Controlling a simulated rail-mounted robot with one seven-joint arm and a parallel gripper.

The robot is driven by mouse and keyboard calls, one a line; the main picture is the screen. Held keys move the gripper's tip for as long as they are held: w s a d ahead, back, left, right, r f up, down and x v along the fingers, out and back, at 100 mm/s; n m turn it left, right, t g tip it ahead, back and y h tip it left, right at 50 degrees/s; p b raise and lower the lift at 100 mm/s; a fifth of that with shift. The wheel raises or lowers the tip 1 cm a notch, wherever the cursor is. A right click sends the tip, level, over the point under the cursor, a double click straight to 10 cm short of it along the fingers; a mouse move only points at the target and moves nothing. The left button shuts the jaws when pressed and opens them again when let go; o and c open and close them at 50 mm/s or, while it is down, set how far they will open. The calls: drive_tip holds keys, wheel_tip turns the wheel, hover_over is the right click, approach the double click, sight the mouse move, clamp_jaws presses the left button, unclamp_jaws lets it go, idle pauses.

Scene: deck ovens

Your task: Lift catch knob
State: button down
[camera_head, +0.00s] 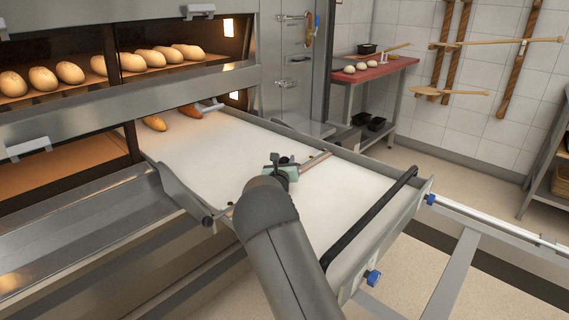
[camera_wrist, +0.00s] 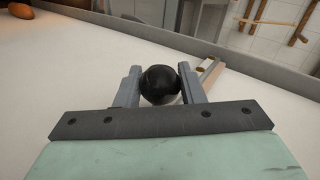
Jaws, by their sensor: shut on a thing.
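The catch knob (camera_wrist: 160,84) is a black ball in the wrist view. It sits between the two grey fingers of my gripper (camera_wrist: 159,88), which touch its sides. In the head view my gripper (camera_head: 283,163) is over the middle of the white loader belt (camera_head: 205,150), beside a thin wood-coloured crossbar (camera_head: 316,161). A small dark shape shows at the fingertips there, partly hidden by my arm. The lower part of the knob and what it is fixed to are hidden in the wrist view.
The loader has raised metal side rails (camera_head: 180,190) and a black handle bar (camera_head: 370,215) at its near end. Loaves (camera_head: 70,72) lie in the open oven deck at left. A red-topped table (camera_head: 375,70) stands behind. The belt around my gripper is mostly clear.

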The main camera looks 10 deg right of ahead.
drive_tip(key=shift+r, duration=0.85)
drive_tip(key=c, duration=1)
unclamp_jaws()
drive_tip(key=shift+r, duration=0.1)
drive_tip(key=shift+o, duration=0.2)
drive_tip(key=shift+s, duration=0.1)
drive_tip(key=p+v, duration=0.2)
drive_tip(key=v, duration=1.5)
drive_tip(key=shift+s, duration=0.1)
